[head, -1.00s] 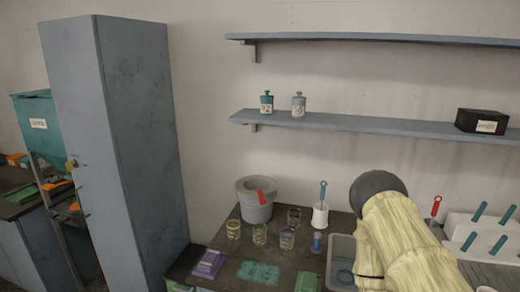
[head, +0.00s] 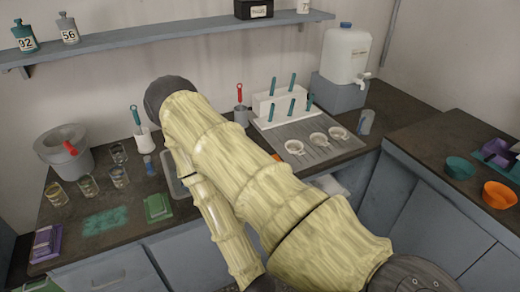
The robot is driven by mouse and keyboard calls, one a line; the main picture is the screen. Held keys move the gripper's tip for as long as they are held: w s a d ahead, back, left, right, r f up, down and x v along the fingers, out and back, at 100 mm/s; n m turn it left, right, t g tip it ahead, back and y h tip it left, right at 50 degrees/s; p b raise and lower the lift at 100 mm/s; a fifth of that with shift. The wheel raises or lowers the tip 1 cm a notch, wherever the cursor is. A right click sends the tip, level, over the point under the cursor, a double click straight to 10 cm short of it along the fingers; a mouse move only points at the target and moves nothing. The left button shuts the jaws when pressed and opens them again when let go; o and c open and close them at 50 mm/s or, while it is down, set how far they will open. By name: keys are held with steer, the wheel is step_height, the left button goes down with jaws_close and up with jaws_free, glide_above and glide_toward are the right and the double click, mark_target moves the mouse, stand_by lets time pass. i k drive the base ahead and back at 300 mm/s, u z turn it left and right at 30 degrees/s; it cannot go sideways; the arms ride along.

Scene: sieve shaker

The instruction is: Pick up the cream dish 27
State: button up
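My pale yellow arm crosses the middle of the view and bends back down toward the bottom edge. My gripper is out of view, so its state and anything in it are hidden. My arm also hides part of the counter to the left of the board.
A white rack (head: 282,103) with teal-handled tools stands behind the dishes. A white jug (head: 346,52) with a tap stands behind right. Orange (head: 499,195) and teal (head: 459,168) bowls are right.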

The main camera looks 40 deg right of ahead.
mark_target(294, 147)
steer(key=u, duration=1.15)
steer(key=k, duration=1.35)
steer(key=z, duration=1.65)
steer(key=i, duration=0.15)
steer(key=z, duration=0.05)
